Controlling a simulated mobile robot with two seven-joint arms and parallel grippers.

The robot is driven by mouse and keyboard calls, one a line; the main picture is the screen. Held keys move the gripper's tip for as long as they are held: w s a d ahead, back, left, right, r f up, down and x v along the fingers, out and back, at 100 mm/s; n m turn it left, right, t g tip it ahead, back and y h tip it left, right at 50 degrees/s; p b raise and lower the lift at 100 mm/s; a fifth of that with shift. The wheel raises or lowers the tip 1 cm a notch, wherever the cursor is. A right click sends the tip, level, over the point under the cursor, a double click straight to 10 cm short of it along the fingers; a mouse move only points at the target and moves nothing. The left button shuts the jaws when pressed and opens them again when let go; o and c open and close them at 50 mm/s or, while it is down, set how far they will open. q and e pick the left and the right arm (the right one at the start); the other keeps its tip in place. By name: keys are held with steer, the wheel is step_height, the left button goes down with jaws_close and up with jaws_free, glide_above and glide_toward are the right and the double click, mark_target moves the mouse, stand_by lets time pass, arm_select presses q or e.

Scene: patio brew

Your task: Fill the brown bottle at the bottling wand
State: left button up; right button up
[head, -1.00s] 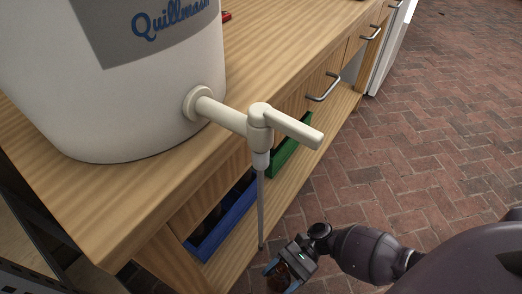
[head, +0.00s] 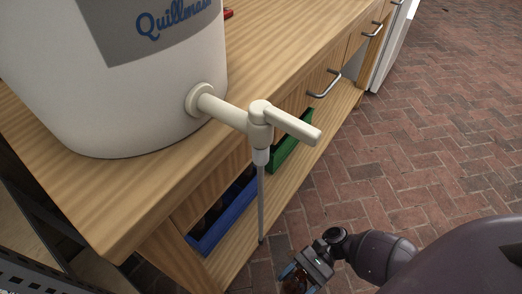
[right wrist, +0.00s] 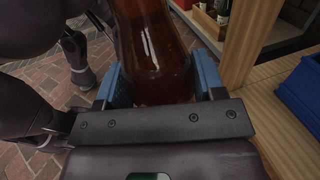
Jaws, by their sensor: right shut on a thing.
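The bottling wand (head: 261,205) hangs straight down from the cream tap (head: 260,130) on the white bucket (head: 150,100). My right gripper (head: 297,279) is low at the bottom of the head view, right of and nearer than the wand's lower end. It is shut on the brown bottle (right wrist: 152,45), whose glass fills the space between the blue finger pads in the right wrist view. In the head view only a small brown part of the bottle shows; its mouth is out of sight. The bottle and wand look apart. My left gripper is not in view.
The wooden bench (head: 270,60) carries the bucket. On its lower shelf stand a blue crate (head: 222,219) and a green crate (head: 290,143). A drawer handle (head: 324,84) sticks out at the front. Open brick floor (head: 420,150) lies to the right.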

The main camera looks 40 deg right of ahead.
steer(key=shift+s+d, duration=0.35)
steer(key=shift+s, duration=0.55)
steer(key=shift+s+d, duration=0.3)
steer(key=shift+s, duration=0.65)
steer(key=shift+s+d, duration=0.35)
steer(key=shift+s, duration=0.55)
